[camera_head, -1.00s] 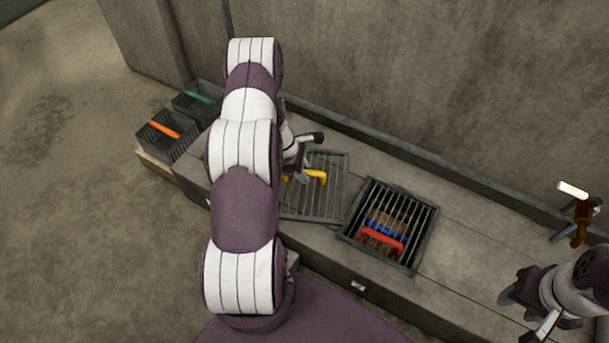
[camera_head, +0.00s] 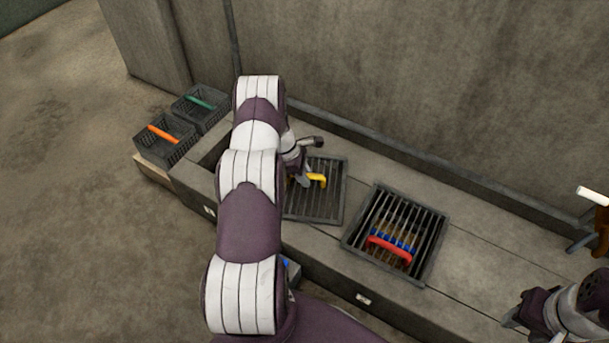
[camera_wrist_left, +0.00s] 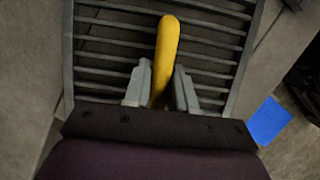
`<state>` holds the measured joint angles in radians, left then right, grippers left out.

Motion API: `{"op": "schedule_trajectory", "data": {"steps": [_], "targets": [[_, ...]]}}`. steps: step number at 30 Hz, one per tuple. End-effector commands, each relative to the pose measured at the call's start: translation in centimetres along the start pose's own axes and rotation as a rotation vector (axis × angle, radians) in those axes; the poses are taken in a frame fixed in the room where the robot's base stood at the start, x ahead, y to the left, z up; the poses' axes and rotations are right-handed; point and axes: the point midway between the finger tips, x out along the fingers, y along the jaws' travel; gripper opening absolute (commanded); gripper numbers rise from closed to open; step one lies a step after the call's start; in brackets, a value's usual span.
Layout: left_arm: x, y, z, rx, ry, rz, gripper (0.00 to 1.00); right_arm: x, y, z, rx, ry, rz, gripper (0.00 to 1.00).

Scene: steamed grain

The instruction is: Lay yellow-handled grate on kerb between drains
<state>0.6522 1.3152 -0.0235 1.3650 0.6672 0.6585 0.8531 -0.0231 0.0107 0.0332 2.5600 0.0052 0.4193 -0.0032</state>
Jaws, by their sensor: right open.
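The yellow-handled grate (camera_head: 331,204) lies flat, or nearly so, over the kerb (camera_head: 300,237) between the open left drain (camera_head: 212,152) and the right drain. Whether its whole underside touches is unclear. My left gripper (camera_wrist_left: 163,78) has its fingers on both sides of the yellow handle (camera_wrist_left: 167,42), close against it; in the head view my arm hides the grate's left part. The red-handled grate (camera_head: 388,250) sits over the right drain. My right gripper (camera_head: 512,322), partly cut off at the lower right, is open and empty.
Two dark baskets stand at the kerb's left end, one with an orange handle (camera_head: 164,134), one with a green handle (camera_head: 201,103). A wall (camera_head: 420,90) runs behind. A white-and-brown object (camera_head: 594,196) is at the right edge. A blue patch (camera_wrist_left: 269,121) lies beside the kerb.

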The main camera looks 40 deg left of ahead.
Motion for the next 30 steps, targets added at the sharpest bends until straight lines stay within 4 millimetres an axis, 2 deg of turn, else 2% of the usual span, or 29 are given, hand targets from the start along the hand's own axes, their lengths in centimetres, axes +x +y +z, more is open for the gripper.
{"op": "schedule_trajectory", "data": {"steps": [1, 2, 11, 14, 21, 24, 28, 30], "targets": [[0.0, 0.0, 0.0, 0.0, 0.0, 0.0, 0.41, 0.0, 0.0, 0.0, 0.0, 0.0, 0.0, 0.43], [0.0, 0.0, 0.0, 0.0, 0.0, 0.0, 0.51, 0.0, 0.0, 0.0, 0.0, 0.0, 0.0, 0.43], [-0.3, 0.0, 0.1, 0.0, 0.0, 0.0, 0.51, -0.2, 0.0, 0.0, 0.0, 0.0, 0.0, 0.43], [-1.9, 0.1, 0.3, 0.0, 0.0, 0.002, 0.51, -1.2, 0.0, -0.1, 0.0, 0.0, 0.0, 0.43], [-8.5, 0.0, 0.4, -0.002, 0.0, 0.002, 0.51, -4.9, 0.0, -0.6, 0.0, 0.0, 0.0, 0.43], [-10.5, 0.0, 0.3, -0.001, 0.0, 0.001, 0.51, -5.8, 0.0, -0.7, 0.0, 0.0, 0.0, 0.43], [-12.0, 0.0, 0.2, 0.002, 0.0, 0.0, 0.51, -6.3, 0.0, -0.8, 0.0, 0.0, 0.0, 0.43], [-12.8, -0.2, 1.3, 0.053, 0.013, -0.007, 0.51, -6.4, 0.0, -0.8, 0.0, 0.0, 0.0, 0.43]]}}
